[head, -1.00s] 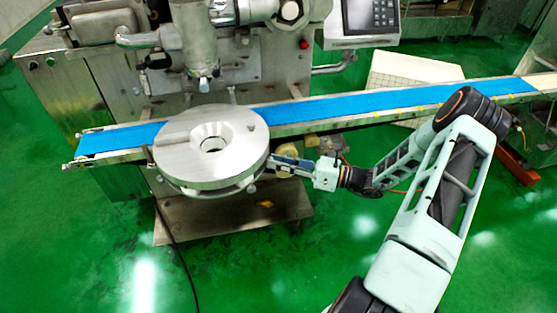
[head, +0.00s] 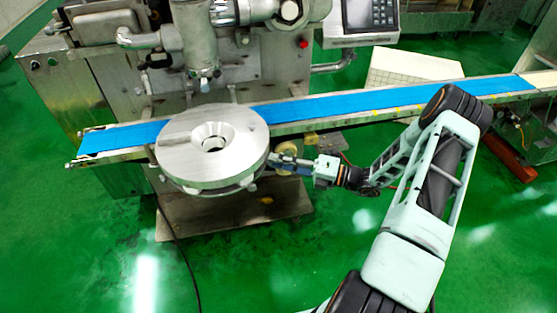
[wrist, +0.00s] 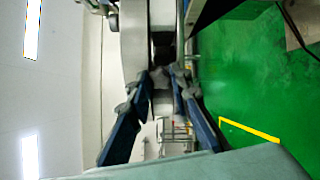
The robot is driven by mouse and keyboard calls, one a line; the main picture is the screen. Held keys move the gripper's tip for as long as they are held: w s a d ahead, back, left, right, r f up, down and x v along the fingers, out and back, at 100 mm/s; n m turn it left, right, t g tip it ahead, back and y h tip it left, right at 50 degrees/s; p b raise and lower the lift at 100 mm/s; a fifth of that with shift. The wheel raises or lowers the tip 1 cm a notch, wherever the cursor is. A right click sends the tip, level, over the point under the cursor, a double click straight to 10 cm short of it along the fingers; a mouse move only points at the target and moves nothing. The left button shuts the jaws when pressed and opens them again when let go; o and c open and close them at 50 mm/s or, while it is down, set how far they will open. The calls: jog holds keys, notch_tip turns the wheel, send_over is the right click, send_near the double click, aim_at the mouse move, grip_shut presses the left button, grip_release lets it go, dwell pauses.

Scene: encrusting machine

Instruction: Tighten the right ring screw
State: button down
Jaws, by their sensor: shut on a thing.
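The round metal ring (head: 185,158) with a funnel-shaped hole sits in front of the machine, over the blue belt. My gripper (head: 271,159) reaches in from the right, with its fingertips at the ring's right edge. In the wrist view the two dark blue fingers of my gripper (wrist: 162,78) point at the ring's metal edge (wrist: 134,45) and close around the right ring screw (wrist: 161,77). The screw is small and mostly hidden between the fingertips. In the head view the fingertips cover it.
The blue conveyor belt (head: 370,98) runs behind the ring to the far right. A metal base plate (head: 230,215) lies below the ring. The machine's nozzle (head: 204,82) hangs above and behind it. A dark cable runs over the green floor, which is open in front.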

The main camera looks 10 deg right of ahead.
jog(key=shift+f+m+p, duration=0.15)
jog(key=shift+m+p, duration=0.45)
jog(key=shift+m, duration=4.5)
jog(key=c, duration=1.7)
grip_release()
jog(key=shift+c, duration=0.2)
jog(key=v, duration=1.2)
